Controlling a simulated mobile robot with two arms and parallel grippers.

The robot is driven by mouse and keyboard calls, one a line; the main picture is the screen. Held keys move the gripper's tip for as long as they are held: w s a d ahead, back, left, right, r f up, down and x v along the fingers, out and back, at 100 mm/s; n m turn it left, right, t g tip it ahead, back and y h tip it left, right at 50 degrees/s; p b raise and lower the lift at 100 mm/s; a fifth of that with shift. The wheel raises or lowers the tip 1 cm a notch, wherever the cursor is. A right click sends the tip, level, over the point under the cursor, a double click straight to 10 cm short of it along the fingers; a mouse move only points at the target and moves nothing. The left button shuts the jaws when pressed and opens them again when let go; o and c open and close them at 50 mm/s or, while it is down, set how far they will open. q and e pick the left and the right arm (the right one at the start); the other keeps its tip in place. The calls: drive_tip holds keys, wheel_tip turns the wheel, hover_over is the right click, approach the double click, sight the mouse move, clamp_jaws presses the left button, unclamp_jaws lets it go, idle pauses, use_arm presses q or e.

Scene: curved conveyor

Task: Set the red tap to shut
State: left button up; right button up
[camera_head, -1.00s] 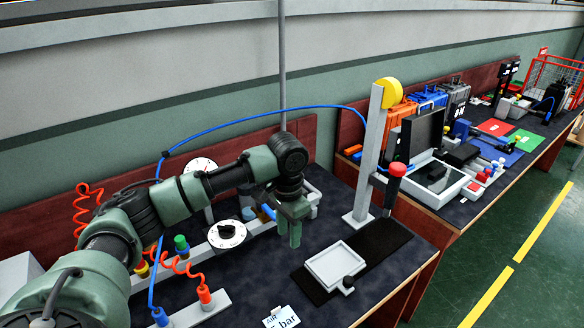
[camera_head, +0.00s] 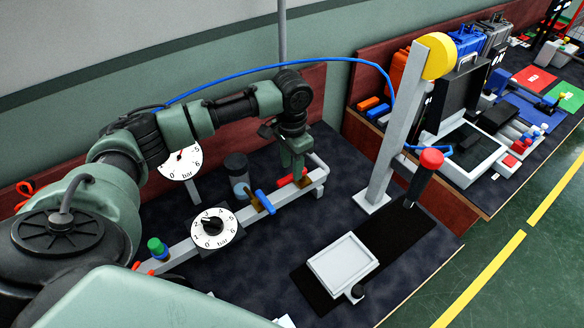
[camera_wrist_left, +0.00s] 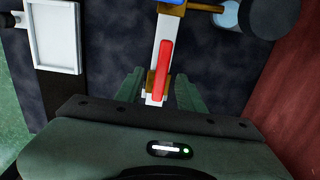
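The red tap (camera_head: 285,181) is a red lever near the right end of the white pipe rail (camera_head: 185,250), partly behind my left gripper. In the left wrist view the red tap (camera_wrist_left: 161,68) lies roughly along the white pipe, on a brass-coloured body. My left gripper (camera_head: 292,160) points down close above the tap. In the left wrist view its two fingers (camera_wrist_left: 159,91) are apart, one on each side of the pipe, with nothing visibly clamped. Contact with the lever cannot be told. My right gripper is out of view.
A blue tap (camera_head: 265,201) sits left of the red one, with a dark-capped cylinder (camera_head: 236,163) behind. A dial (camera_head: 214,229) is further left. A grey post (camera_head: 395,140) and a white tray (camera_head: 343,263) stand right.

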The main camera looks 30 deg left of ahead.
use_arm(q)
drive_tip(key=shift+w+f, duration=0.2)
drive_tip(key=shift+f, duration=1.05)
drive_tip(key=shift+a+f, duration=0.1)
drive_tip(key=shift+f, duration=0.2)
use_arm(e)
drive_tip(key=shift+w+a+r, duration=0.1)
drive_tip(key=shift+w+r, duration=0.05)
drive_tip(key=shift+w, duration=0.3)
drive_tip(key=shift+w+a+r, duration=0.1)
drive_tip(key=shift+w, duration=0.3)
use_arm(q)
clamp_jaws()
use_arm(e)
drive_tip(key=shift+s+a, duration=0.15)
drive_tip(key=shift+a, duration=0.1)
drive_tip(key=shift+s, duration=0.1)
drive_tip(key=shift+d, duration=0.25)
